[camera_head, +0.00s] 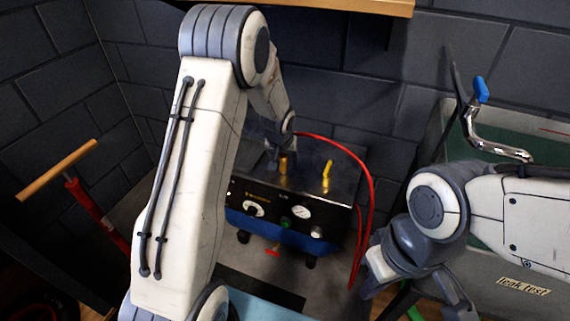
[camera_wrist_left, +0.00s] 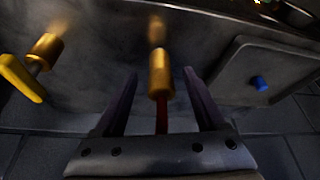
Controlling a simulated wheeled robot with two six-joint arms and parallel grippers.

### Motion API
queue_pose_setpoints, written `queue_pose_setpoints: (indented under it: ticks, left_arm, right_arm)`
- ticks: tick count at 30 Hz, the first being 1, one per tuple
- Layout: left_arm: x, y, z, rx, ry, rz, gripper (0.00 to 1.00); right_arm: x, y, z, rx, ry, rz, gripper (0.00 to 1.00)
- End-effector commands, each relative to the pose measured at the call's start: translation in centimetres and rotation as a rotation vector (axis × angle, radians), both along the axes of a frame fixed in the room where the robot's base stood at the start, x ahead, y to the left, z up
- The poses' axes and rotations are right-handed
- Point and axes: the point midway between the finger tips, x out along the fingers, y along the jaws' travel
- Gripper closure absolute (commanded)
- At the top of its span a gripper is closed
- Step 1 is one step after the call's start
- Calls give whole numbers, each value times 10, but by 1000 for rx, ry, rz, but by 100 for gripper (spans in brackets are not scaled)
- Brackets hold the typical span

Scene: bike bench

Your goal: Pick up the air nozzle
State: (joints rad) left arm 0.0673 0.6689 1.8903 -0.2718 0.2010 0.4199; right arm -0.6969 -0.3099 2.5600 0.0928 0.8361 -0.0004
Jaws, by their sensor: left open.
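The air nozzle appears to be the brass cylinder on the red hose, at the centre of the left wrist view (camera_wrist_left: 161,75). In the head view a small brass piece (camera_head: 283,164) shows on top of the dark compressor box, just below my left gripper (camera_head: 279,152). My left gripper is open, with its fingers on either side of the red hose and the brass cylinder's near end (camera_wrist_left: 162,104). I cannot tell whether they touch. My right gripper (camera_head: 415,287) hangs at the lower right, with its fingers apart and nothing seen between them.
The compressor box (camera_head: 262,208) has gauges and a yellow-handled valve (camera_head: 328,174), also in the left wrist view (camera_wrist_left: 22,78). The red hose (camera_head: 369,185) loops down its right side. A grey tub (camera_head: 520,291) labelled "leak test" and a crank with blue grip (camera_head: 481,92) stand right. A wooden-handled pump (camera_head: 62,170) stands left.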

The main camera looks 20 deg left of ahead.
Motion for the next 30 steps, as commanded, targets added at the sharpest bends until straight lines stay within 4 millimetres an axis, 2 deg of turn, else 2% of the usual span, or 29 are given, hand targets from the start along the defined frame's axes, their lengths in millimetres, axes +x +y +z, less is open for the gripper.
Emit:
queue_pose_setpoints:
  ticks: [2, 6, 8, 20, 25, 29, 30]
  left_arm:
    - [0, 0, 0, 0, 0, 0, 28]
    - [0, 0, 0, 0, 0, 0, 81]
    - [0, 0, 0, 0, 0, 0, 100]
    - [0, 0, 6, 0, -2, 0, 100]
    - [1, 0, 26, 0, -4, 0, 100]
    - [1, -1, 51, -1, -5, -1, 100]
    - [-2, -13, 50, 0, -2, -9, 100]
  right_arm:
    - [0, 0, 0, 0, 0, 0, 100]
    - [0, 0, 0, 0, 0, 0, 100]
    - [0, 0, 0, 0, 0, 0, 100]
    - [0, 0, 3, 0, 0, 0, 100]
    - [0, 0, 13, 0, 0, 0, 100]
    - [0, 0, 23, 0, 0, 0, 100]
    - [0, 0, 18, 0, 0, 0, 100]
